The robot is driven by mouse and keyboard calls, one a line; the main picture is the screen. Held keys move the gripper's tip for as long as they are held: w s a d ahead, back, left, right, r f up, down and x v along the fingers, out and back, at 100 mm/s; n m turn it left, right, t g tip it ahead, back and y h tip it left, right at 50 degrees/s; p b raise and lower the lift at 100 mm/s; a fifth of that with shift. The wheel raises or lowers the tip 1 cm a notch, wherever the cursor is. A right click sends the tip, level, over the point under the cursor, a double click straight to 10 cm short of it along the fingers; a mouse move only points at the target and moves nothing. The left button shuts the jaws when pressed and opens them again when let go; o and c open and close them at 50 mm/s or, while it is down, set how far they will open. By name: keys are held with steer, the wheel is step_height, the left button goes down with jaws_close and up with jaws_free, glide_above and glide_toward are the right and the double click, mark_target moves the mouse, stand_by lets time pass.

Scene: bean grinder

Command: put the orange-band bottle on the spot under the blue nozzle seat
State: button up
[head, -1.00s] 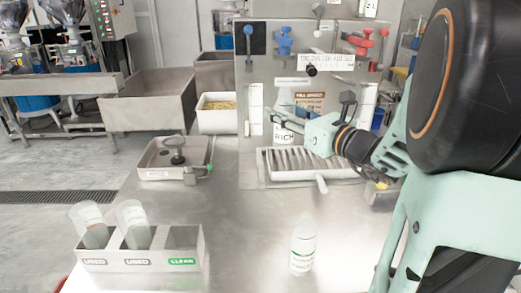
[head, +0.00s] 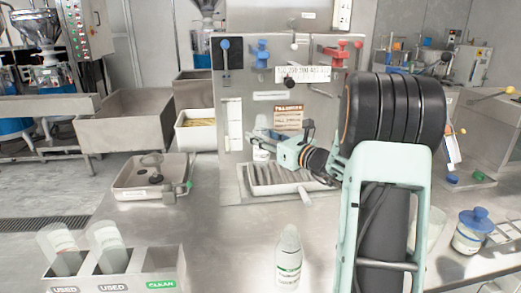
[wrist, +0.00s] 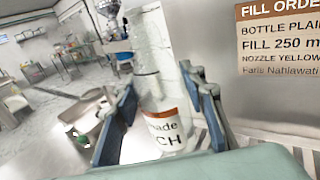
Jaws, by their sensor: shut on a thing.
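My gripper (head: 270,145) is shut on the orange-band bottle (wrist: 168,118), which shows upright to slightly tilted between the fingers (wrist: 160,110) in the wrist view. It is white with an orange band and dark lettering. In the head view the bottle (head: 261,152) is partly hidden by the gripper, in front of the steel panel. The blue nozzle seat (head: 262,53) is high on that panel, roughly above the bottle. The slatted drip grate (head: 285,180) lies below. I cannot tell whether the bottle touches it, and the exact spot is hidden.
A red nozzle seat (head: 343,54) is right of the blue one. A green-label bottle (head: 288,260) stands on the front table. A rack (head: 115,282) with used bottles is front left, a tray (head: 150,178) behind it. A blue-lidded jar (head: 470,232) stands right.

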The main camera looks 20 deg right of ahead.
steer(key=shift+w+d+f, duration=0.1)
steer(key=shift+w+f, duration=0.25)
steer(key=shift+f, duration=0.15)
steer(key=shift+f+b, duration=0.45)
steer(key=shift+f, duration=1.1)
steer(key=shift+f, duration=0.2)
steer(key=o, duration=0.9)
steer(key=shift+r, duration=0.15)
steer(key=shift+d+r, duration=0.1)
steer(key=shift+r, duration=0.05)
steer(key=p+v, duration=0.1)
steer(key=v, duration=1)
steer(key=shift+s+d, duration=0.1)
steer(key=shift+s, duration=0.3)
